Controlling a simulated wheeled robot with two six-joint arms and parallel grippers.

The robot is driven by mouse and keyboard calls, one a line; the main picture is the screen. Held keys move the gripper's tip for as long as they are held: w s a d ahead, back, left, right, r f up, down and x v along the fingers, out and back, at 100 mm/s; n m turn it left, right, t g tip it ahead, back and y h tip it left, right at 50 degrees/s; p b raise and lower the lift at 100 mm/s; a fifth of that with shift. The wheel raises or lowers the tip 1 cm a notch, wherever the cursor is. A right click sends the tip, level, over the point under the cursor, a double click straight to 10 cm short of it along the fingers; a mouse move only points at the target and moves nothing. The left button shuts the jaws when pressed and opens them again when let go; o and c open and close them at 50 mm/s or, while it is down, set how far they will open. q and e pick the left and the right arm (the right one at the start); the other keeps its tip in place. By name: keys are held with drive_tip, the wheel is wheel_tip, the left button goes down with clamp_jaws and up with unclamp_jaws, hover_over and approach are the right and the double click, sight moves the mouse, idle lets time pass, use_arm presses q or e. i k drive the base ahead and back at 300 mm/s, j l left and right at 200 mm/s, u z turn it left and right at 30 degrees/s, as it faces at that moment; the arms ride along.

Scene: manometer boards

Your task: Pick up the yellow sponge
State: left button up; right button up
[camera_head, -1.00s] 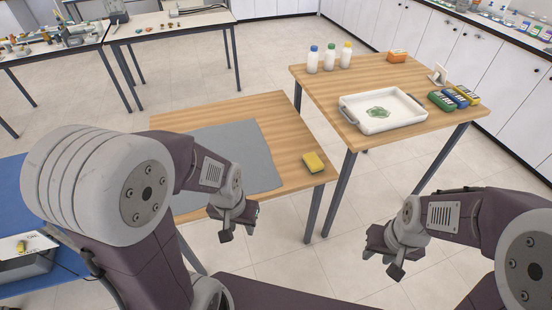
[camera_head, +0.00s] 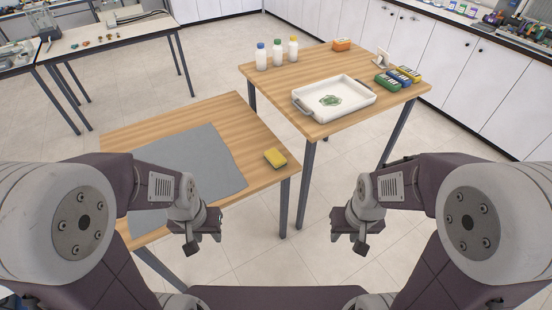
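The yellow sponge (camera_head: 275,158) lies on the right end of the near wooden table (camera_head: 252,140), close to its right edge, beside a grey mat. It is in full view and nothing touches it. My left gripper (camera_head: 192,242) hangs at the table's front edge, lower left of the sponge in the picture and apart from it. My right gripper (camera_head: 358,246) hangs over the floor, lower right of the sponge. Neither gripper appears to hold anything. The finger gaps are too small and turned away to tell whether they are open.
The grey mat (camera_head: 190,165) covers much of the near table. A second wooden table (camera_head: 262,85) behind right bears a white tray (camera_head: 352,101), bottles (camera_head: 277,54), an orange block (camera_head: 341,44) and several coloured boxes (camera_head: 398,77). A floor gap separates the tables.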

sight(274, 156)
drive_tip(key=i+j+z, duration=0.1)
drive_tip(key=i+z, duration=0.3)
drive_tip(key=i+j+z, duration=0.2)
drive_tip(key=z, duration=0.2)
drive_tip(key=i+j+z, duration=0.25)
drive_tip(key=z, duration=0.2)
